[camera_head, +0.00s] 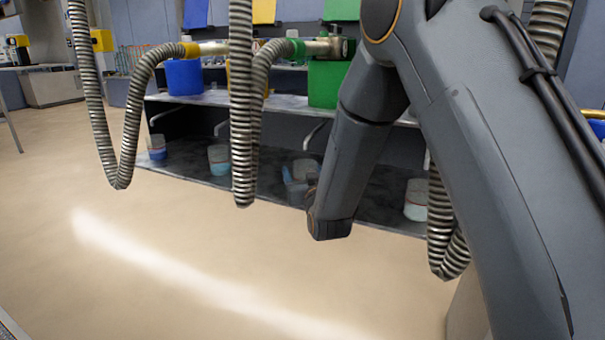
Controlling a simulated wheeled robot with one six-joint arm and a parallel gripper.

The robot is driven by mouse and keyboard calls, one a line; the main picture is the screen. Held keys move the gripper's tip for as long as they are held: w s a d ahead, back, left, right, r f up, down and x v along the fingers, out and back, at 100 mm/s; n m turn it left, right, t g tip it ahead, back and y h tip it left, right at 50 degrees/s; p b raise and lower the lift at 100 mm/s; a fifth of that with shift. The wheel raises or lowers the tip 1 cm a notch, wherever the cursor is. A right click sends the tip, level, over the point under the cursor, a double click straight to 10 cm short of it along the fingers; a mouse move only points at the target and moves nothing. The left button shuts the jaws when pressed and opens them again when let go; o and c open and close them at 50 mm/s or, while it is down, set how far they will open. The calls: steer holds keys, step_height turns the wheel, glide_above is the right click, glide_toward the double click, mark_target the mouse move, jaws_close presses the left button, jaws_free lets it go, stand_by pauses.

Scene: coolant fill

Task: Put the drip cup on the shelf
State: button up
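Several small clear cups stand on the dark lower shelf (265,180) of the rack. One cup (157,147) with blue in it is at the left, another cup (219,160) with teal in it is right of it, and a third cup (415,201) is at the right, partly behind my arm. My gripper (298,186) is at the end of my arm, in front of the lower shelf's middle. A pale cup-like shape (305,168) shows right by it. I cannot tell whether the fingers touch or hold it. The finger gap is too small and dark to read.
Blue (184,78), yellow (236,80) and green (326,83) containers stand on the upper shelf (280,102). Ribbed metal hoses (243,130) hang in front of the rack, left and right of my arm. The floor (180,255) in front is clear.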

steer(key=p+v, duration=0.1)
steer(key=v, duration=1.1)
steer(key=shift+d, duration=0.1)
